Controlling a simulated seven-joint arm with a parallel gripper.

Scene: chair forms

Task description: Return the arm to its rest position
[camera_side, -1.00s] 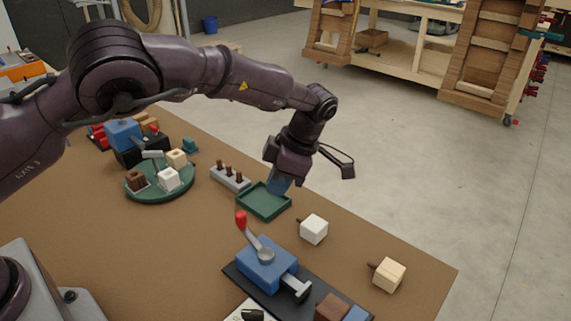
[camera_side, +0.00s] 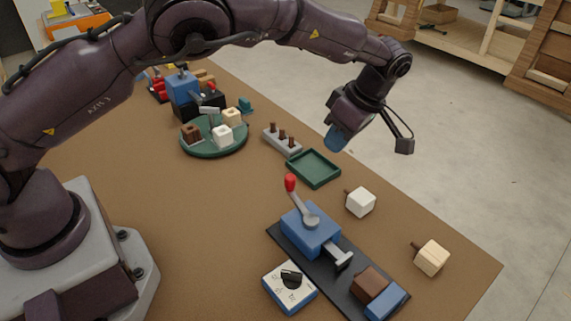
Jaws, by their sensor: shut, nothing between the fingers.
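My gripper (camera_side: 336,139) hangs over the far right part of the brown table, with its blue end pointing down. It is above the back edge of the green tray (camera_side: 314,168) and apart from it. It is shut, and nothing shows held in it. The arm reaches from its base at the lower left, across the top of the view, and bends down at the wrist. The fingertips are small and hard to make out.
A blue clamp (camera_side: 311,228) with a red-tipped lever stands near the front. A white cube (camera_side: 361,202) and a pale wood cube (camera_side: 431,257) lie to its right. A round green plate (camera_side: 214,145) holds blocks. A grey peg rack (camera_side: 282,141) stands beside the tray.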

